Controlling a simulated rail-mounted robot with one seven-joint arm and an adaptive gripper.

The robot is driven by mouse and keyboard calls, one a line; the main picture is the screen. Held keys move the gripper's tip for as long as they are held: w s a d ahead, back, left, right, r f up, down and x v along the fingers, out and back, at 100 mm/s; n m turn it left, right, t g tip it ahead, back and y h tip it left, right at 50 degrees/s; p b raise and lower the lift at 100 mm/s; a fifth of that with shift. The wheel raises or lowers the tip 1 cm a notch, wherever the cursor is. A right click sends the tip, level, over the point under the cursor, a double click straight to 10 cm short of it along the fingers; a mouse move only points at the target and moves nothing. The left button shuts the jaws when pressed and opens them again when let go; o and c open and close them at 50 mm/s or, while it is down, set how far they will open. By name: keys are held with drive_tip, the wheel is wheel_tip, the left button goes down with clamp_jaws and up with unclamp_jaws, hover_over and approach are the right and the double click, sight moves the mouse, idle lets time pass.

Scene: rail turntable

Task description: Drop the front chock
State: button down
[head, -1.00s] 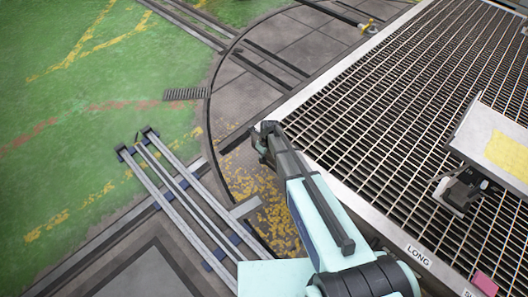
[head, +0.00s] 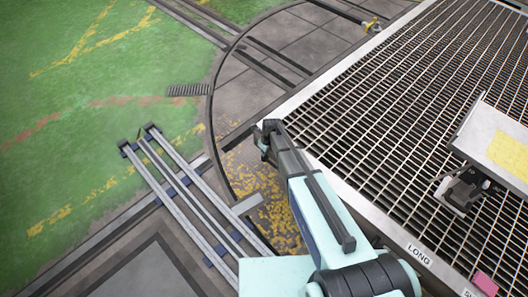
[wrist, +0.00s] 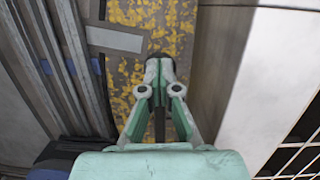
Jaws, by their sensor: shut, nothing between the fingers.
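I cannot pick out the front chock with certainty. A small yellow fitting (head: 372,24) sits far off at the top of the head view, by the rail end near the platform edge. My gripper (wrist: 160,64) shows in the wrist view with its pale green fingers shut and empty. It is above the yellow-speckled dark floor strip (wrist: 130,22), apart from the fitting.
A grated platform (head: 288,105) with a pale metal edge fills the right side. A white box with a yellow panel (head: 505,152) stands over it. Rails (head: 178,195) with dark end blocks lie at left. Green floor (head: 90,100) is open at upper left.

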drive_tip(key=r, duration=0.1)
drive_tip(key=r+p, duration=0.1)
drive_tip(key=r, duration=0.1)
drive_tip(key=shift+s+d+r+p, duration=0.25)
drive_tip(key=shift+s+r+p, duration=0.05)
drive_tip(key=shift+r, duration=0.1)
drive_tip(key=w+a+r, duration=0.3)
drive_tip(key=w+r, duration=0.1)
drive_tip(key=r, duration=0.4)
drive_tip(key=shift+w+a+r, duration=0.15)
drive_tip(key=shift+w+a, duration=0.1)
